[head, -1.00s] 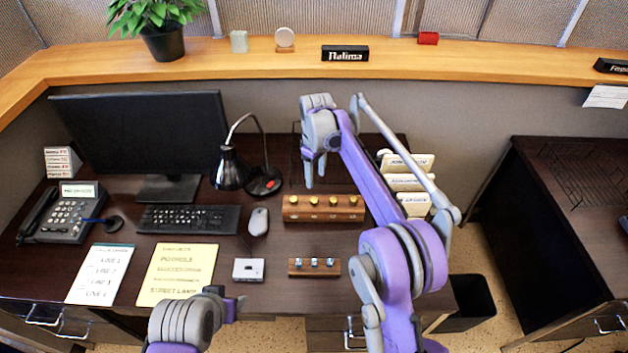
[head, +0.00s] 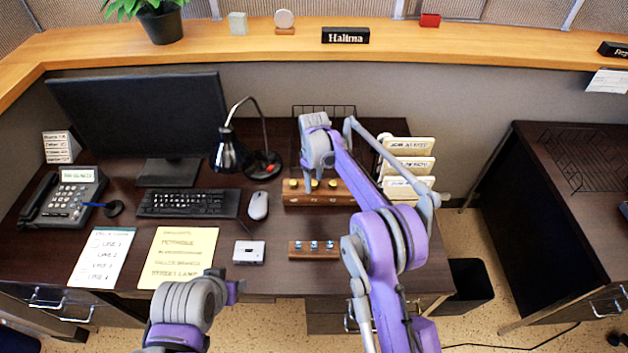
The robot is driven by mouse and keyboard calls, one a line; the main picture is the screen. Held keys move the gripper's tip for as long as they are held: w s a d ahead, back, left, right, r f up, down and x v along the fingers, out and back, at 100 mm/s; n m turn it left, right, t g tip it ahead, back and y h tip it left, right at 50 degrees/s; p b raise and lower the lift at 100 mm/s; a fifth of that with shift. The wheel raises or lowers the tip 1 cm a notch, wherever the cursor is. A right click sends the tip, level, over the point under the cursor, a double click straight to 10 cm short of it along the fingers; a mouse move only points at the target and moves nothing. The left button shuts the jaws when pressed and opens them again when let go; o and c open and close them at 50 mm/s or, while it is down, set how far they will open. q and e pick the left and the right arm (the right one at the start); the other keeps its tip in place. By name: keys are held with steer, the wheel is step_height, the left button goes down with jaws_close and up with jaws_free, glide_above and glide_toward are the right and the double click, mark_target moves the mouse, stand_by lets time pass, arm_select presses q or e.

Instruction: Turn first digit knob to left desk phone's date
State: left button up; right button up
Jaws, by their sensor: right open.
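The desk phone (head: 66,198) sits at the left of the desk, with a small lit display (head: 78,175) whose text is too small to read surely. A wooden block (head: 345,198) with several gold knobs stands right of the mouse. One gold knob (head: 292,184) shows at its left end; marks on its front are unreadable. My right gripper (head: 315,188) is open, pointing down over the left-middle part of the block, and partly hides the knobs. Whether it touches one I cannot tell. My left gripper (head: 234,290) is low, near the desk's front edge, apart from the block.
A smaller wooden block (head: 314,255) with blue-topped pieces lies in front. A white box (head: 249,252), yellow sheet (head: 178,258), white sheet (head: 102,258), mouse (head: 258,205), keyboard (head: 188,203), lamp (head: 228,153) and monitor (head: 140,120) are nearby. File folders (head: 408,165) stand behind my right arm.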

jaws_close()
steer(key=shift+m, duration=0.3)
stand_by(0.3)
steer(key=m, duration=0.4)
steer(key=shift+m+b, duration=0.3)
steer(key=shift+b, duration=0.1)
steer(key=m, duration=0.6)
steer(key=shift+b, duration=0.3)
steer(key=m, duration=0.6)
steer(key=shift+m, duration=0.3)
steer(key=m, duration=0.6)
steer(key=shift+b, duration=0.3)
